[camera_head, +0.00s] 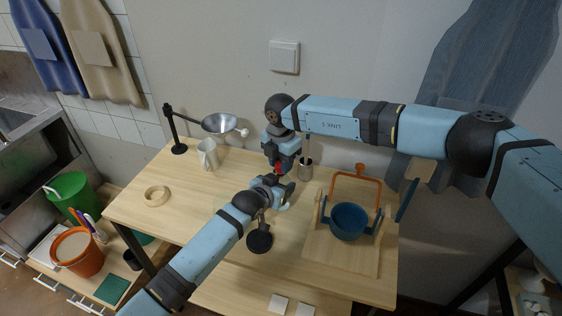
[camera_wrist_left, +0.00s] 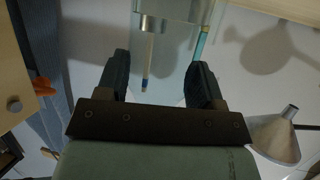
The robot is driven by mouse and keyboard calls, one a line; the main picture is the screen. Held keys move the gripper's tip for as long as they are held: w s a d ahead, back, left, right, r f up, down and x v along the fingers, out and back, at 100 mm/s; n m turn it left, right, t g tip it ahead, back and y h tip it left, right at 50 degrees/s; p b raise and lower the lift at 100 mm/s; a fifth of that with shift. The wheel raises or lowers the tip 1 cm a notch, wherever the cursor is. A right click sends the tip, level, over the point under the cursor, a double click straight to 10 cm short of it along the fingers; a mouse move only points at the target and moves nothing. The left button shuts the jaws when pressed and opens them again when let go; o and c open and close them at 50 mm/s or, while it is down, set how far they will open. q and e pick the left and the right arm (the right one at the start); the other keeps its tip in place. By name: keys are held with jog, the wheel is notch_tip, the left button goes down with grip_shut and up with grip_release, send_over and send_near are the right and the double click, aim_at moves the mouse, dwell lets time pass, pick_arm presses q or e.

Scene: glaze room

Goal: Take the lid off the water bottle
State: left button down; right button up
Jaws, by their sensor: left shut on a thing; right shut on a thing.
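The water bottle is mostly hidden between my two grippers in the head view; a pale piece (camera_head: 284,206) just below the left gripper looks like its lower part. My left gripper (camera_head: 284,188) is shut on the bottle. In the left wrist view a pale, see-through body (camera_wrist_left: 165,85) fills the space between the fingers. Whether lid and bottle touch is hidden.
A metal holder (camera_head: 305,170) stands close right of the grippers. A blue pot (camera_head: 348,220) with an orange-handled frame (camera_head: 358,178) stands on a board at right. A mug (camera_head: 208,155), a funnel (camera_head: 220,123) on a stand and a ring (camera_head: 157,195) are at left. Table left of centre is clear.

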jog(key=n, duration=0.7)
jog(key=o, duration=1)
jog(key=shift+r, duration=0.1)
notch_tip(320, 180, up, 4)
jog(key=shift+r, duration=0.15)
jog(key=shift+c, duration=0.3)
jog(key=r+m, duration=0.1)
jog(key=m, duration=0.1)
jog(key=r+m, duration=0.1)
jog(key=shift+s+a+m, duration=0.1)
jog(key=shift+a+m, duration=0.1)
jog(key=shift+m, duration=0.2)
jog(key=m, duration=0.1)
jog(key=r+m, duration=0.1)
jog(key=m, duration=0.1)
jog(key=shift+d+r, duration=0.1)
jog(key=shift+d, duration=0.1)
jog(key=shift+f, duration=3.85)
